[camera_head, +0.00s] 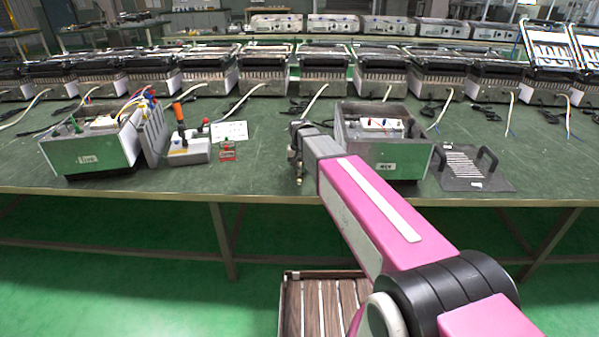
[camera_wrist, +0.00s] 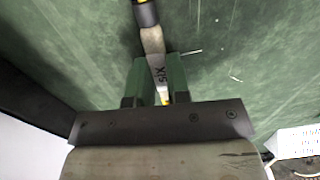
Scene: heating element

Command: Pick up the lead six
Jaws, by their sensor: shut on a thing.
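The lead six (camera_wrist: 153,42) shows in the wrist view as a pale stick marked SIX, with a dark band toward its top end. My gripper (camera_wrist: 160,80) has its two green fingers closed on either side of the lead near the lettering. The lead's lower end is hidden behind the gripper body. In the head view my gripper (camera_head: 297,155) is over the front part of the table, just left of the box labelled at right. The lead cannot be made out there.
The green table (camera_head: 270,170) is clear around its front middle. An open box with wires (camera_head: 95,150) stands at left, beside a white block with orange and black handles (camera_head: 188,152). Another open box (camera_head: 395,155) and a black plate with handles (camera_head: 470,165) are at right. Several heater units line the back.

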